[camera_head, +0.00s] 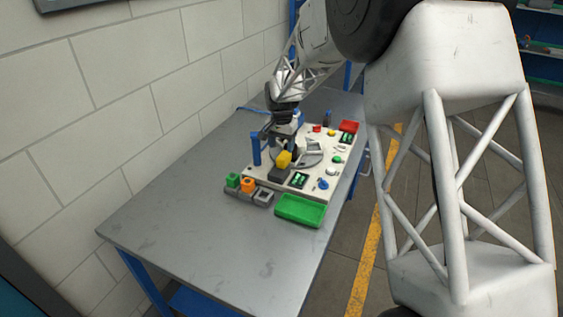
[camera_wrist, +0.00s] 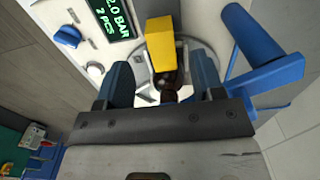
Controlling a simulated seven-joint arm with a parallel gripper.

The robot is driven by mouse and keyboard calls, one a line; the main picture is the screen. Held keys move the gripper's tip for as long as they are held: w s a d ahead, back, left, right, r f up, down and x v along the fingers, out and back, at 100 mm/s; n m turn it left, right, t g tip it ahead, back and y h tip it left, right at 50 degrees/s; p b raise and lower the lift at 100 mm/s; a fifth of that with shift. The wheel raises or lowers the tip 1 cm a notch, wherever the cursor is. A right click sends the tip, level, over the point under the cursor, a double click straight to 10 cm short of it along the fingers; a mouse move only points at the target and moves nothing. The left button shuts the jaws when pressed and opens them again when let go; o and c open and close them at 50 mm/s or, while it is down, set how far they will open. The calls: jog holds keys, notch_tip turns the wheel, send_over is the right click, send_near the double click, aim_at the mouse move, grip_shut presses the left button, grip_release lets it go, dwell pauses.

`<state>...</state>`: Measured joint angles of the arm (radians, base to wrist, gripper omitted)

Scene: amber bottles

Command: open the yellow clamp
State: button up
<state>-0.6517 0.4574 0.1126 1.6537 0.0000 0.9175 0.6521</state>
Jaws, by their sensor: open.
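The yellow clamp (camera_head: 284,158) is a blocky yellow part on the white board, just in front of my gripper (camera_head: 283,140). In the wrist view the yellow clamp (camera_wrist: 160,42) lies just beyond my gripper (camera_wrist: 164,78), roughly centred between its two blue-grey fingers. My gripper is open. A dark brown round thing (camera_wrist: 171,80), perhaps a bottle, shows between the fingers, below the clamp. I cannot tell whether a finger touches it or the clamp. In the head view my gripper hides what lies behind it.
A blue post with a handle (camera_wrist: 262,50) stands close on the right in the wrist view; the blue post (camera_head: 256,149) is left of my gripper in the head view. A green tray (camera_head: 300,210) and a lit display (camera_head: 298,180) are in front. The near table (camera_head: 200,240) is clear.

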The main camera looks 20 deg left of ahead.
aim_at(281, 158)
jog(key=shift+f, duration=3.85)
